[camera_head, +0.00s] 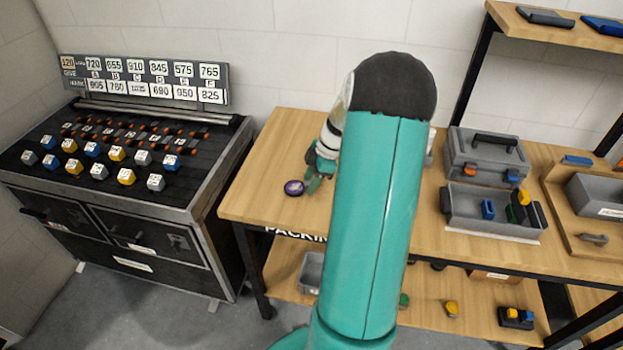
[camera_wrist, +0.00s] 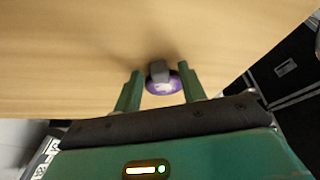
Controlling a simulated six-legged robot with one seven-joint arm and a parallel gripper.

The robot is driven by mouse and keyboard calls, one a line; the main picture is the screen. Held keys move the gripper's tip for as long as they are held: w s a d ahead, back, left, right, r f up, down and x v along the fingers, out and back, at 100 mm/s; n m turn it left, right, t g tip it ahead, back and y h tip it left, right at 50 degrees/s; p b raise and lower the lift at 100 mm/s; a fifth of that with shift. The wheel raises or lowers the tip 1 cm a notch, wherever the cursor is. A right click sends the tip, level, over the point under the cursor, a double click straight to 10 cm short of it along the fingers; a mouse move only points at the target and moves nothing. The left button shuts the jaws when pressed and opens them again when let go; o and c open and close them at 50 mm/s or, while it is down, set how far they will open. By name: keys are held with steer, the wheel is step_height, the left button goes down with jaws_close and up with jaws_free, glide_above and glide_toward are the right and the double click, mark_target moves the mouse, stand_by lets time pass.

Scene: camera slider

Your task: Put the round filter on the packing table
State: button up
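The round filter is a small purple disc (camera_head: 294,188) with a pale centre. It lies on the left end of the wooden packing table (camera_head: 262,180). The filter also shows in the wrist view (camera_wrist: 164,88), with a grey tab at its edge, in the gap between the fingers as seen from there. My gripper (camera_head: 316,180) is just right of the filter in the head view, low by the tabletop. Its two green fingers (camera_wrist: 160,70) are apart, and I see no grip on the filter. My arm hides the middle of the table.
A dark console (camera_head: 110,180) with several coloured knobs stands left of the table. A grey toolbox (camera_head: 485,155) and an open grey tray (camera_head: 480,222) with small parts stand on the table's right part. Bare wood surrounds the filter.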

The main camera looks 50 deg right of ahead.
steer(key=v, duration=1.2)
steer(key=w+a+r+m+h, duration=0.15)
steer(key=a+r, duration=0.35)
steer(key=a, duration=0.7)
steer(key=w+a+r+m+h, duration=0.1)
steer(key=a+r+m+h, duration=0.3)
steer(key=a, duration=0.9)
steer(key=s+a+r+m+t+y, duration=0.1)
steer(key=s+a, duration=0.3)
steer(key=a, duration=0.4)
steer(key=s+a+r+m+t+y, duration=0.1)
steer(key=s+a+m, duration=0.2)
steer(key=s+a, duration=0.2)
steer(key=a, duration=0.3)
steer(key=shift+s+t, duration=0.3)
steer(key=shift+t, duration=0.1)
steer(key=shift+a+r+m, duration=0.1)
steer(key=shift+r+m, duration=0.05)
steer(key=shift+m, duration=0.1)
